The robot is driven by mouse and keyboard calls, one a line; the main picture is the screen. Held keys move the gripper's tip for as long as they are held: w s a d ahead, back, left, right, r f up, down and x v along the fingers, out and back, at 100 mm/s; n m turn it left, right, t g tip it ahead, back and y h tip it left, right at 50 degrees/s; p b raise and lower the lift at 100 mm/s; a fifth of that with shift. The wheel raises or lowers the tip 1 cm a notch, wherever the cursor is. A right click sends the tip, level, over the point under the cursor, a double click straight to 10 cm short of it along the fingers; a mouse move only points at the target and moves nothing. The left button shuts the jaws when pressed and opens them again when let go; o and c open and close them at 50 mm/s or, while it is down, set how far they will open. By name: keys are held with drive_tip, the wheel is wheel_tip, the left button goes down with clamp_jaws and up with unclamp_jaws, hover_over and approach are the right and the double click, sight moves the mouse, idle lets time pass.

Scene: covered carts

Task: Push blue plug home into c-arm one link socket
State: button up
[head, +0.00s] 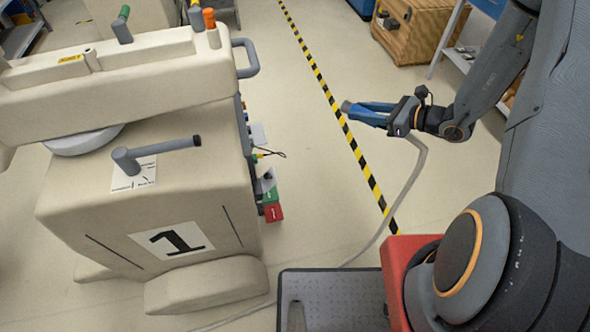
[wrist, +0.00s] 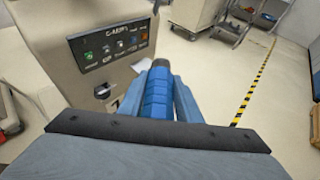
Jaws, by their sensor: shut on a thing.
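My gripper (head: 366,112) is shut on the blue plug (wrist: 157,98), which lies between its two blue-grey fingers. The plug's grey tip (head: 346,106) points left, toward the cart, with a wide gap of open floor between. The c-arm one cart (head: 170,205) is a covered beige body with a large "1" on its side. In the wrist view its dark panel (wrist: 112,48), lettered "C-ARM 1", faces me with a row of small coloured fittings. I cannot tell which fitting is the link socket. The plug is apart from the panel.
A grey cable (head: 418,175) hangs from my gripper to the floor. Red and green blocks (head: 272,212) and a grey handle (head: 247,58) stick out of the cart's right side. Yellow-black tape (head: 345,130) crosses the open floor. A wooden crate (head: 412,35) stands behind.

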drive_tip(key=a+f+n+g+b, duration=0.2)
drive_tip(key=a+f+g+b, duration=0.2)
drive_tip(key=f+b, duration=0.8)
drive_tip(key=s+a+f+n+g+y+b, duration=0.1)
drive_tip(key=a+f+n+g+b, duration=0.1)
drive_tip(key=a+f+g+b, duration=0.3)
drive_tip(key=a+f+n+g+b, duration=0.1)
drive_tip(key=a+f+g+b, duration=0.4)
drive_tip(key=a+f+b, duration=0.5)
wheel_tip(320, 180, down, 9)
drive_tip(key=b, duration=1.5)
drive_tip(key=shift+s+a+n+y, duration=0.2)
drive_tip(key=shift+a+n+y, duration=0.1)
drive_tip(key=shift+n, duration=0.1)
drive_tip(key=shift+d+p, duration=0.1)
drive_tip(key=shift+p, duration=0.35)
drive_tip(key=shift+s+a+f+p, duration=0.1)
drive_tip(key=shift+s+a+p, duration=0.2)
drive_tip(key=shift+a, duration=0.65)
drive_tip(key=shift+s+a+r+p, duration=0.15)
drive_tip(key=shift+a+p, duration=0.15)
drive_tip(key=shift+a, duration=0.6)
drive_tip(key=shift+s+a+f+p, duration=0.15)
drive_tip(key=shift+s+a+p, duration=0.15)
drive_tip(key=shift+a, duration=0.65)
drive_tip(key=shift+p, duration=0.95)
